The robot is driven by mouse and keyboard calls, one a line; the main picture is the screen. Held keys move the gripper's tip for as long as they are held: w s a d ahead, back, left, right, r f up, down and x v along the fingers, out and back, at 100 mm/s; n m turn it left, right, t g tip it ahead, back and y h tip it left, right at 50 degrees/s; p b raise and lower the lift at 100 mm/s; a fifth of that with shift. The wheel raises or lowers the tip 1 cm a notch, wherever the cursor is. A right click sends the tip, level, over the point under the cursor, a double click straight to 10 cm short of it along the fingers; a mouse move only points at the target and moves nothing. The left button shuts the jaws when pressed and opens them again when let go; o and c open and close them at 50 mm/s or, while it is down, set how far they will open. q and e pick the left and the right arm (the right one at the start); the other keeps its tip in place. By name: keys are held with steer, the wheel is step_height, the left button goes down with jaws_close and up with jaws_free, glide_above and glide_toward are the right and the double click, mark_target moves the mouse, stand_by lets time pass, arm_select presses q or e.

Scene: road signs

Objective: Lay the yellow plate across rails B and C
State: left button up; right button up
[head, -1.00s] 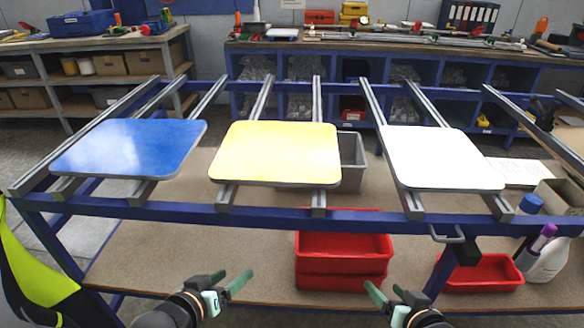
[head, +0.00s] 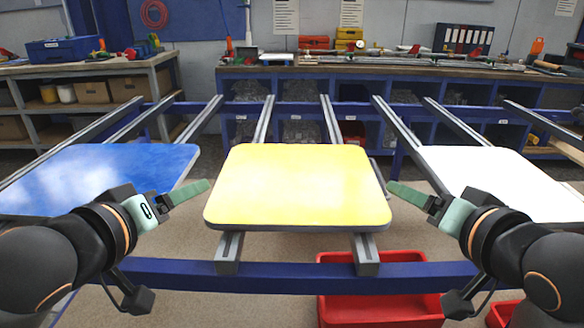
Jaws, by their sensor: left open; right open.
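The yellow plate (head: 298,187) lies flat across two grey rails in the middle of the frame. The front ends of its left rail (head: 229,250) and right rail (head: 365,250) stick out below its near edge. No rail letters are readable. My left gripper (head: 204,187) is open just beside the plate's left edge. My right gripper (head: 394,187) is open just beside its right edge. Both green fingers point inward at about plate height. I cannot tell whether either touches the plate. Neither gripper holds it.
A blue plate (head: 95,175) lies on rails to the left, partly behind my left arm. A white plate (head: 500,180) lies on rails to the right. A blue crossbar (head: 290,277) runs along the front. A red bin (head: 380,300) sits below. Workbenches line the back.

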mark_target(223, 179)
arm_select(q)
steer(key=shift+s+r, duration=0.1)
steer(key=shift+s, duration=0.05)
arm_select(e)
steer(key=shift+s+r, duration=0.1)
steer(key=shift+s, duration=0.05)
arm_select(q)
steer(key=x, duration=1.2)
steer(key=shift+w, duration=0.3)
arm_select(e)
steer(key=x, duration=1.2)
steer(key=shift+w, duration=0.3)
arm_select(q)
steer(key=shift+c, duration=0.3)
arm_select(e)
steer(key=shift+c, duration=0.3)
arm_select(q)
steer(key=shift+s, duration=0.1)
jaws_close()
arm_select(e)
steer(key=shift+s, duration=0.1)
jaws_close()
arm_select(q)
steer(key=shift+d, duration=0.15)
arm_select(e)
steer(key=shift+a, duration=0.1)
